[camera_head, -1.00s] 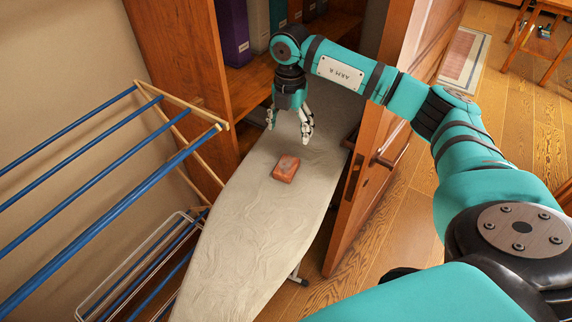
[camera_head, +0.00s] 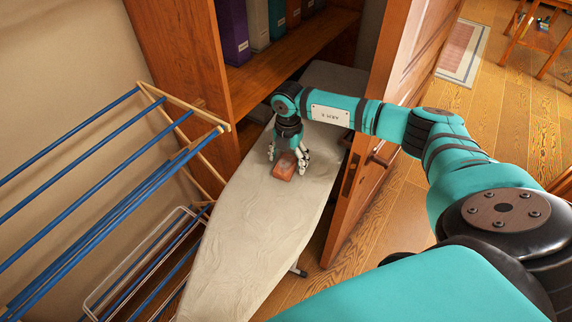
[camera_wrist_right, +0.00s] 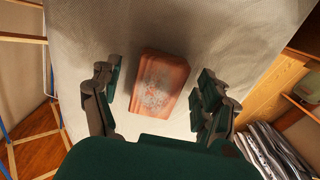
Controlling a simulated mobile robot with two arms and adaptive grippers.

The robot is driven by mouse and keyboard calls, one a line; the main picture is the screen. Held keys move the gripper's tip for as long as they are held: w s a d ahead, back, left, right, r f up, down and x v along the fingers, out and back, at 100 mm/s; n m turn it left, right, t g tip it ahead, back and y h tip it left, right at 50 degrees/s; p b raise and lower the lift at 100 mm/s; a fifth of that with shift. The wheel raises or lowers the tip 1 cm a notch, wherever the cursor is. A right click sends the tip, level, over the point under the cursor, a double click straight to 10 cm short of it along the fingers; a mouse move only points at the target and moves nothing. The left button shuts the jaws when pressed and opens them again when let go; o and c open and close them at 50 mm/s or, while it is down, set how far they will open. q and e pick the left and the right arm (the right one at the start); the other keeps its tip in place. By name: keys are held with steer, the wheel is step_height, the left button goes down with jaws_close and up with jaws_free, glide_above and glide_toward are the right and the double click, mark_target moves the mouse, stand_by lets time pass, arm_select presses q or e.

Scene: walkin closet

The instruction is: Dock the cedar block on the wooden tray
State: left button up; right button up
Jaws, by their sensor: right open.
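The cedar block (camera_head: 284,166) is a small reddish-brown block lying on the ironing board. In the right wrist view the block (camera_wrist_right: 159,84) lies between the two open fingers, with a pale worn patch on its top. My right gripper (camera_head: 287,163) is open, low over the board, with its fingers on either side of the block. A gap shows between the block and each finger in the wrist view (camera_wrist_right: 158,98). I cannot make out a wooden tray in these frames. My left gripper is not in view.
The ironing board (camera_head: 250,225) has a pale cover, mostly bare toward the front. A drying rack (camera_head: 95,185) with blue bars stands at left. A wooden shelf (camera_head: 290,50) with binders is behind. An open wooden door (camera_head: 375,140) stands close at right.

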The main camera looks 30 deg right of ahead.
steer(key=c, duration=1.4)
